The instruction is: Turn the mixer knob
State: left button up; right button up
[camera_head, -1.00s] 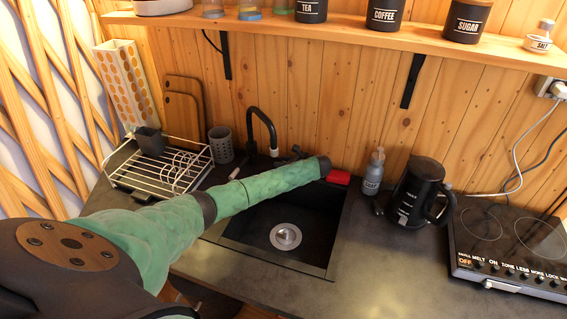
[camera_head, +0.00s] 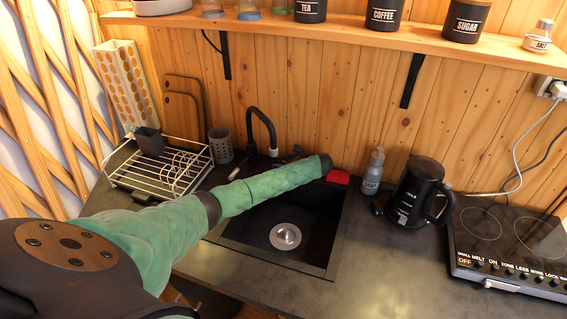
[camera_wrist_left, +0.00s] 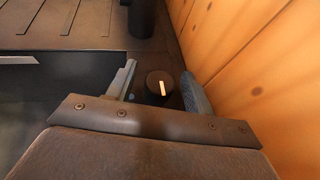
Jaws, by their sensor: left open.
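The mixer knob (camera_wrist_left: 158,84) is a dark round knob with a pale line on its top, seen in the left wrist view. The line runs nearly along the direction the gripper points. My left gripper (camera_wrist_left: 161,89) is open, with one finger on each side of the knob. A gap shows on both sides, and no contact is visible. In the head view my left arm reaches across the sink to the area right of the black faucet (camera_head: 262,125). There my forearm mostly hides the gripper, and the knob is not clearly seen. My right gripper is not in view.
The wooden wall (camera_wrist_left: 250,75) is close beside the right finger. The black sink (camera_head: 320,225) lies below my arm. A dish rack (camera_head: 165,170) stands left of the faucet. A red sponge-like block (camera_head: 338,177), a soap bottle (camera_head: 373,172) and a kettle (camera_head: 415,195) stand to the right.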

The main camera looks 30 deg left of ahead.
aim_at(285, 162)
pick_arm(q)
jog(key=shift+d, duration=0.2)
jog(key=b+v, duration=0.3)
jog(key=v, duration=0.3)
jog(key=shift+d+r+b, duration=0.1)
jog(key=shift+d+b, duration=0.2)
jog(key=shift+d, duration=0.05)
jog(key=shift+d+r, duration=0.15)
jog(key=shift+d, duration=0.1)
jog(key=shift+d+r, duration=0.1)
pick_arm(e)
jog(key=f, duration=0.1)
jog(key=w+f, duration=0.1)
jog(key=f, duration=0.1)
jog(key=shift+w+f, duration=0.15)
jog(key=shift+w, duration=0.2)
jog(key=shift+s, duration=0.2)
